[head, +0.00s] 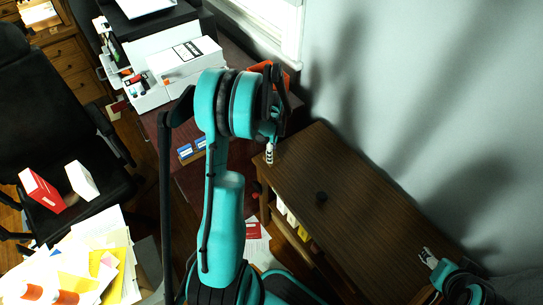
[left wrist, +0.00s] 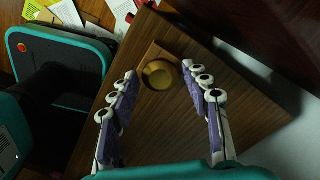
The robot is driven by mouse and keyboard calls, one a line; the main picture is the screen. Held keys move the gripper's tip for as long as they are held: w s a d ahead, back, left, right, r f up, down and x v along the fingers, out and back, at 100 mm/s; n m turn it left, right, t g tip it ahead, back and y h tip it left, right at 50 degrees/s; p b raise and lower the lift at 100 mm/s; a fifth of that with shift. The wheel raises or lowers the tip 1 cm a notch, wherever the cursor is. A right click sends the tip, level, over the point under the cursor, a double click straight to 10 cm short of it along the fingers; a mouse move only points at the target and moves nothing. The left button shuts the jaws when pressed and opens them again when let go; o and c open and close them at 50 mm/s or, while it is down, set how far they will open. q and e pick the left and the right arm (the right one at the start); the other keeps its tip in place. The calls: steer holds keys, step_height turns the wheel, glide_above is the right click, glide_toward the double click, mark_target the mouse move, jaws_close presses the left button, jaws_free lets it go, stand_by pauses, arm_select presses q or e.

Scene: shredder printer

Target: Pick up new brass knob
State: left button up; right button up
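In the left wrist view a round brass knob (left wrist: 160,75) lies on a wooden surface, roughly between and just ahead of my left fingertips. My left gripper (left wrist: 159,73) is open, one finger on each side, with nothing held. In the head view the left gripper (head: 270,148) hangs near the far left end of the wooden cabinet, partly hidden by its own links.
The wooden cabinet (head: 355,215) stands along the pale wall (head: 430,100), its top mostly clear. A white printer-like machine (head: 185,60) stands on the dark desk behind. A black chair (head: 50,130) and scattered papers (head: 100,235) are at left.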

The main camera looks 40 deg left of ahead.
arm_select(q)
steer(key=c, duration=0.7)
steer(key=shift+r, duration=0.15)
